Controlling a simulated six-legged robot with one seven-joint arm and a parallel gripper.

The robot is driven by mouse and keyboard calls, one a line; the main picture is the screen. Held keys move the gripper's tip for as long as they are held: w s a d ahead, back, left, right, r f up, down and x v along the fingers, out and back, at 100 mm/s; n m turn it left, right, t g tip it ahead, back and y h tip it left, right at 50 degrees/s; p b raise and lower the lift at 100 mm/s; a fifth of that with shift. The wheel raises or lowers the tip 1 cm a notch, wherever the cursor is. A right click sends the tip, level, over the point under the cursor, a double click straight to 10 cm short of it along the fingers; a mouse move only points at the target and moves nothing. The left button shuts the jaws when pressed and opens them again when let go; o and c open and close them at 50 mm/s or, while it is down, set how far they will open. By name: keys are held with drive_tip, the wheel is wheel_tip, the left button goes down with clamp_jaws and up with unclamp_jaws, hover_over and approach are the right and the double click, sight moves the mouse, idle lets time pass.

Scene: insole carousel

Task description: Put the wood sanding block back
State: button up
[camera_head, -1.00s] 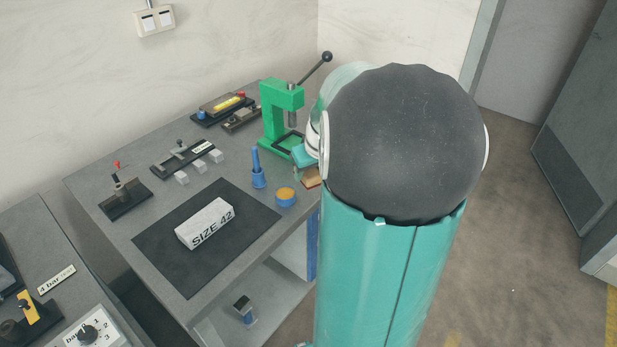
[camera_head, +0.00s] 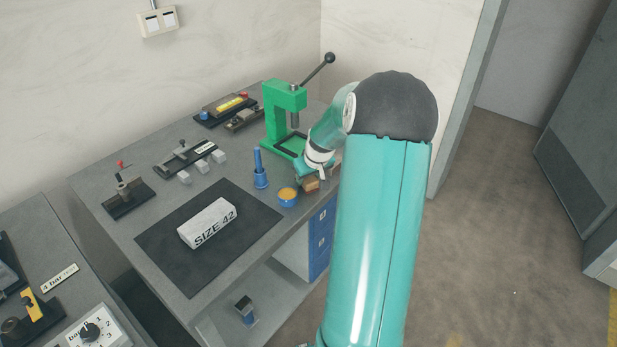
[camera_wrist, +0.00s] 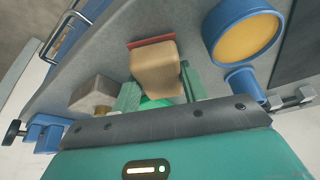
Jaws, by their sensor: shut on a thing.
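The wood sanding block (camera_head: 311,184) is a small tan block near the right edge of the grey bench, just right of a round blue tin. In the wrist view the block (camera_wrist: 156,68) shows a red layer along its far edge. My gripper (camera_wrist: 158,92) is shut on it, with a green finger on each side. In the head view my gripper (camera_head: 312,174) is above the block and partly hides it. I cannot tell whether the block touches the bench top or hangs just above it.
The blue tin (camera_head: 288,197) with orange contents stands close left of the block, a blue upright tool (camera_head: 260,168) behind it. A green lever press (camera_head: 280,118) stands behind my gripper. A dark mat (camera_head: 163,240) holds a SIZE 42 box (camera_head: 207,223). Blue drawers (camera_head: 321,238) sit below.

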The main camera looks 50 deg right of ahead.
drive_tip(key=shift+f, duration=0.15)
drive_tip(key=o, duration=0.9)
